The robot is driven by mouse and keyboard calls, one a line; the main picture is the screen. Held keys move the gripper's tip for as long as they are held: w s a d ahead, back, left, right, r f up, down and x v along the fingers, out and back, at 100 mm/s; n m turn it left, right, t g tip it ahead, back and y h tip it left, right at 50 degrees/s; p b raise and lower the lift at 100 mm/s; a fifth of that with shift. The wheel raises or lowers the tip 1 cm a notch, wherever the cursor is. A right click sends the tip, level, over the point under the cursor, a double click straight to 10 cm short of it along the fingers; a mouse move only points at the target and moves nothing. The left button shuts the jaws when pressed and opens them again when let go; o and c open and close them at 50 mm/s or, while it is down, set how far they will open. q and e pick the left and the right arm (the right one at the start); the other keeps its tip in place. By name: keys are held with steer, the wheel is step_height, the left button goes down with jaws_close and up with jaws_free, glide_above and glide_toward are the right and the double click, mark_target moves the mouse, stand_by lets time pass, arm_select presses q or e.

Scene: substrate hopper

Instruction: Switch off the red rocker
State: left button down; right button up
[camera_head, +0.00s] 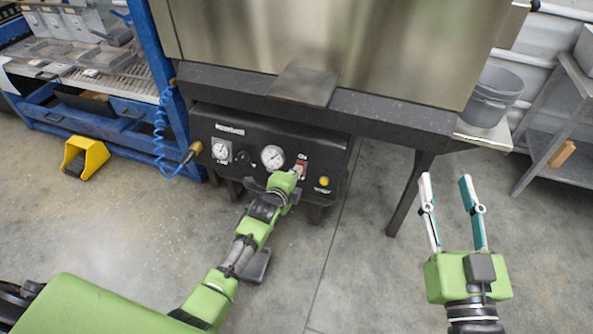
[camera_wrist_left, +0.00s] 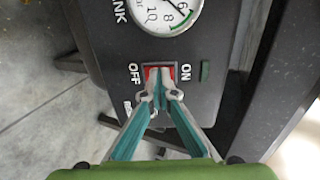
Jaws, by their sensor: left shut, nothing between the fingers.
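The red rocker (camera_head: 304,168) sits on the front of a black control panel (camera_head: 237,181) under the steel hopper. In the left wrist view the red rocker (camera_wrist_left: 149,73) lies between the printed words OFF on the left and ON on the right. My left gripper (camera_head: 296,171) is shut and empty, its tips at the rocker. In the wrist view the shut tips (camera_wrist_left: 160,74) cover part of the rocker's middle; I cannot tell if they touch or press it. Which side is pressed in is hidden. My right gripper (camera_head: 447,180) is open and empty, away from the panel.
Beside the rocker are a round gauge (camera_head: 272,157), a black knob (camera_head: 242,158) and a yellow button (camera_head: 323,181). A blue coiled hose (camera_head: 160,125) hangs left of the panel. A table leg (camera_head: 409,195) stands right of it. The floor in front is mostly clear.

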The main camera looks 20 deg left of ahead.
arm_select(q)
steer(key=shift+r, duration=0.1)
arm_select(e)
steer(key=shift+w+d+f+g, duration=0.15)
steer(key=shift+f+g, duration=0.25)
steer(key=shift+f, duration=0.5)
